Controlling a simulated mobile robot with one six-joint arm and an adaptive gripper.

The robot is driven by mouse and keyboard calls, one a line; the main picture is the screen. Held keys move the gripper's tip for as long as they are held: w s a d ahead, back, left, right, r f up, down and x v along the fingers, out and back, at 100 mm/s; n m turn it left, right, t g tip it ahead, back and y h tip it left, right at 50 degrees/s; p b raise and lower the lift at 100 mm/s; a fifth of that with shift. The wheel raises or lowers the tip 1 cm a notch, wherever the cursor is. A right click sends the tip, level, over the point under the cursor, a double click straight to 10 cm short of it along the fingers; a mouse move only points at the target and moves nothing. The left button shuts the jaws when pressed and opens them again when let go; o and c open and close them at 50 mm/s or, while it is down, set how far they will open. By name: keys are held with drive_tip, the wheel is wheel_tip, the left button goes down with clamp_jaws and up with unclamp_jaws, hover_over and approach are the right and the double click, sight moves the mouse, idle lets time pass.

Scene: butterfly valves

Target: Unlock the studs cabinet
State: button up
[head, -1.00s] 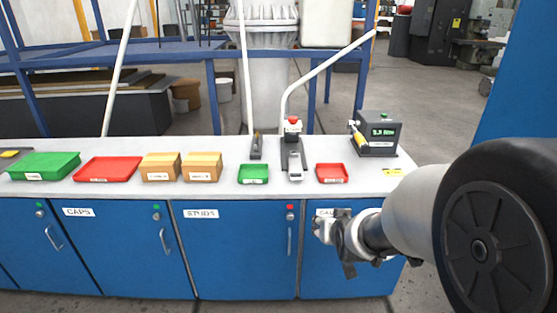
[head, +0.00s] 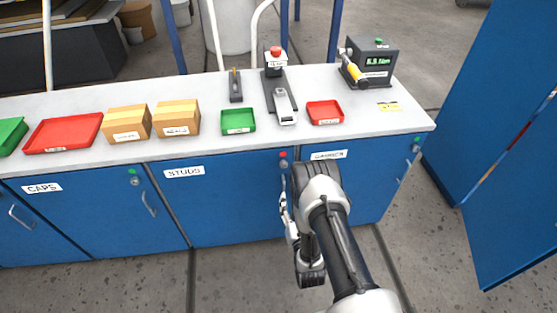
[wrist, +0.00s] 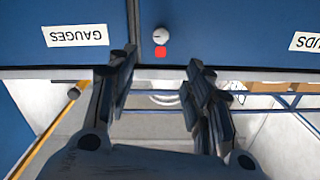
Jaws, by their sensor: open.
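The studs cabinet is a blue door (head: 225,205) labelled STUDS (head: 184,171) under the bench. At its upper right are a red marker (head: 283,154) and a round silver lock (head: 283,164). In the wrist view, which is upside down, the lock (wrist: 161,36) and red marker (wrist: 160,52) lie just beyond and between the fingertips. My gripper (wrist: 163,62) is open and empty, with a finger on each side of the lock's line and apart from it.
The gauges door (head: 370,180) is to the right, its label (wrist: 66,35) left of the lock in the wrist view. The caps door (head: 100,215) has a green marker. Trays, boxes and a red-button device (head: 277,75) stand on the bench (head: 180,90). A blue panel (head: 510,170) stands right.

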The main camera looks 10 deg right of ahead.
sight(284, 166)
drive_tip(key=w+b, duration=0.2)
drive_tip(key=w, duration=0.6)
drive_tip(key=w+b, duration=0.3)
drive_tip(key=w, duration=0.5)
drive_tip(key=shift+w+f, duration=0.2)
drive_tip(key=shift+w, duration=0.2)
drive_tip(key=shift+c, duration=0.2)
drive_tip(key=c, duration=1)
